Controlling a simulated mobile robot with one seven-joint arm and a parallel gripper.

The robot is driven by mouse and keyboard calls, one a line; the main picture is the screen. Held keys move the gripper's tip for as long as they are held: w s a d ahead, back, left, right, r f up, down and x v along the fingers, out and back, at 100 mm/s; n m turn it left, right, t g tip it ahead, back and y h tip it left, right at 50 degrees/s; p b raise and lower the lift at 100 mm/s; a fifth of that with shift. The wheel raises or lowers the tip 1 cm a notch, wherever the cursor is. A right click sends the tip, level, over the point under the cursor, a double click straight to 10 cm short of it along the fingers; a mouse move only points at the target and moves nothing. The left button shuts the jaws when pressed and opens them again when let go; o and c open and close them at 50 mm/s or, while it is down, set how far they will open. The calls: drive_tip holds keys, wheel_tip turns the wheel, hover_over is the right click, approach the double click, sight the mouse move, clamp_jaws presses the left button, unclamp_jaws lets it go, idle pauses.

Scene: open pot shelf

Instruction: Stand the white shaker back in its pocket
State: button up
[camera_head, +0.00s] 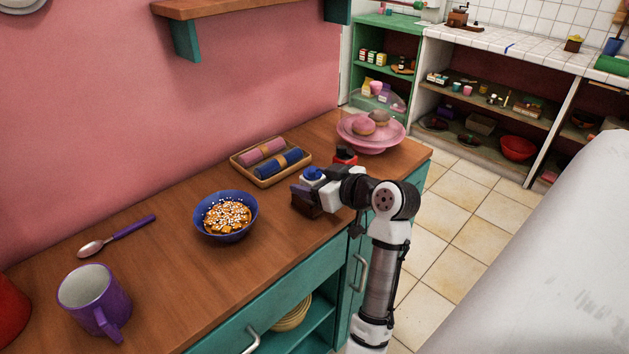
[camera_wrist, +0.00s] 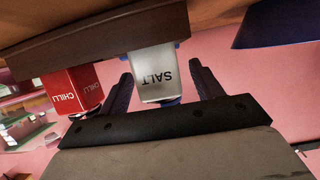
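The white shaker, marked SALT, with a blue cap (camera_head: 313,173), stands at the dark wooden holder (camera_head: 305,203) on the counter. In the wrist view, which is upside down, its white body (camera_wrist: 153,76) meets the holder's wall (camera_wrist: 100,38), and its lower end is hidden there. It looks roughly upright. My gripper (camera_wrist: 162,84) is open, with one finger on each side of the shaker. A gap shows at the right finger; whether the left finger touches is unclear. In the head view my gripper (camera_head: 327,182) partly covers the holder.
A red CHILLI shaker (camera_wrist: 72,92) stands beside the white one in the holder. A blue bowl (camera_head: 226,215) stands to the left, a tray of rolled cloths (camera_head: 240,163) behind, and a pink cake stand (camera_head: 372,139) at back right. The counter's front edge is close.

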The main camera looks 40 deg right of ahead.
drive_tip(key=b+v, duration=0.2)
drive_tip(key=v, duration=1.2)
